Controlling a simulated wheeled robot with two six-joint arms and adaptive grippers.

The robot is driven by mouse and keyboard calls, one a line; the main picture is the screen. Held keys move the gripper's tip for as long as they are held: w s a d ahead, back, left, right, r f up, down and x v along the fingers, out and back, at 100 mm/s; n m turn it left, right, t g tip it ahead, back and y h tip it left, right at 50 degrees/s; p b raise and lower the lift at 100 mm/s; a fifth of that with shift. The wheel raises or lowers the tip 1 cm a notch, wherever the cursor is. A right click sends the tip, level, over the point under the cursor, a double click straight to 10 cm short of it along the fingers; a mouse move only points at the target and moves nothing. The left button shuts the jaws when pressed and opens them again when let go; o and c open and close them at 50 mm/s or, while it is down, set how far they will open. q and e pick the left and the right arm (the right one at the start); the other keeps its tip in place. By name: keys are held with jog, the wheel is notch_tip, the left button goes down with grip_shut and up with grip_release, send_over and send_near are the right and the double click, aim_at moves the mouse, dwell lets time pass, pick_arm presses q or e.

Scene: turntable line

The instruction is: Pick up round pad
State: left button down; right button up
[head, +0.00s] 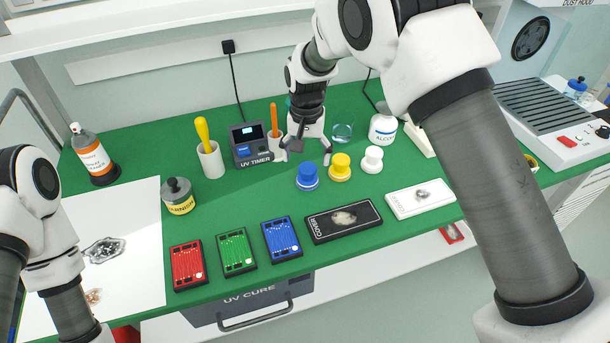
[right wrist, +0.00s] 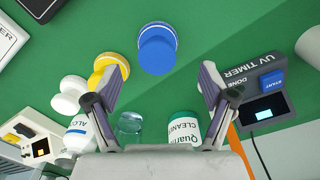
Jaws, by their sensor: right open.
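Three round pieces with knob tops stand in a row on the green bench: a blue one (head: 307,178), a yellow one (head: 340,168) and a white one (head: 372,160). I cannot tell which is called the round pad. My right gripper (head: 306,154) is open and empty, pointing down just behind the blue piece. In the right wrist view, the blue piece (right wrist: 157,48) lies just beyond the gap between the open fingers (right wrist: 160,72), not touching them. The yellow piece (right wrist: 110,68) and white piece (right wrist: 70,97) are left of it. My left gripper is out of view.
The UV timer (head: 249,146) and tool cups (head: 211,160) stand left of the right gripper. A glass beaker (head: 343,131) and alcohol bottle (head: 383,126) stand behind. Red, green and blue boards (head: 237,252) and cover boxes (head: 343,221) line the front.

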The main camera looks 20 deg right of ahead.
aim_at(308, 167)
jog(key=f, duration=0.2)
jog(key=f+p, duration=0.1)
jog(key=f, duration=0.2)
jog(key=shift+s+d, duration=0.15)
jog(key=shift+s, duration=0.05)
jog(key=shift+w+f, duration=0.15)
jog(key=shift+f, duration=0.3)
jog(key=shift+r, duration=0.1)
jog(key=c, duration=1.2)
jog(key=shift+c, duration=0.2)
jog(key=shift+r+p, duration=0.1)
jog(key=shift+p, duration=0.2)
